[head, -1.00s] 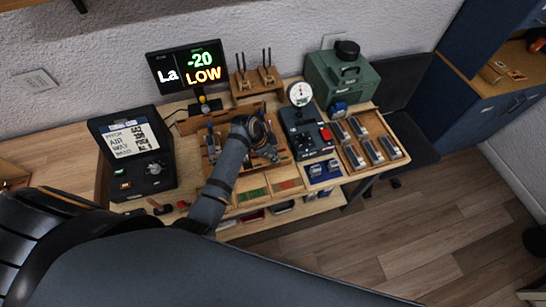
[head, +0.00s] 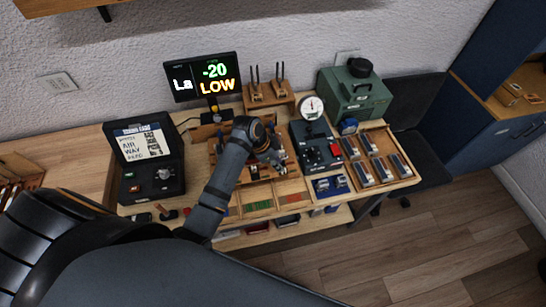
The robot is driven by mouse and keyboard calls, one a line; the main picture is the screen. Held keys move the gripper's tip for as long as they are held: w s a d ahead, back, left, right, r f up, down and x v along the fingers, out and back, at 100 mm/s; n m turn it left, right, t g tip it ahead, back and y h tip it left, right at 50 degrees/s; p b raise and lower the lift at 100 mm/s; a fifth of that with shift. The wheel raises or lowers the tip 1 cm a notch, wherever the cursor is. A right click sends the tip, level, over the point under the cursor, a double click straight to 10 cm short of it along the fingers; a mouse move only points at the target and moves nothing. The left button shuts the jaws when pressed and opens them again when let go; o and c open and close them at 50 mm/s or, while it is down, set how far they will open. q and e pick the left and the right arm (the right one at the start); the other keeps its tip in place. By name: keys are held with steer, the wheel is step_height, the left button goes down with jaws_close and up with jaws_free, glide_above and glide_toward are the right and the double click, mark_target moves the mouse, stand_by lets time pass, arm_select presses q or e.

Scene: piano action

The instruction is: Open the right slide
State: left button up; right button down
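A wooden action frame (head: 216,158) lies in the middle of the workbench, partly covered by my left arm. No slide can be told apart clearly on it; the right slide is either hidden or too small to make out. My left gripper (head: 277,160) is over the right part of this frame, pointing down and to the right. Its fingers are small and dark against the parts, so I cannot tell whether they are open, shut or touching anything. My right gripper is not in view.
A black case (head: 150,180) stands at the left and a display (head: 207,78) reads "La -20 LOW" behind. Right of the frame are a round gauge (head: 311,107), a dark device with a red button (head: 335,150), a green box (head: 355,97) and a wooden tray (head: 408,172).

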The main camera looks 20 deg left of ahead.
arm_select(q)
steer(key=v, duration=0.6)
steer(key=shift+r, duration=0.2)
steer(key=shift+s+a, duration=0.15)
steer(key=shift+s, duration=0.05)
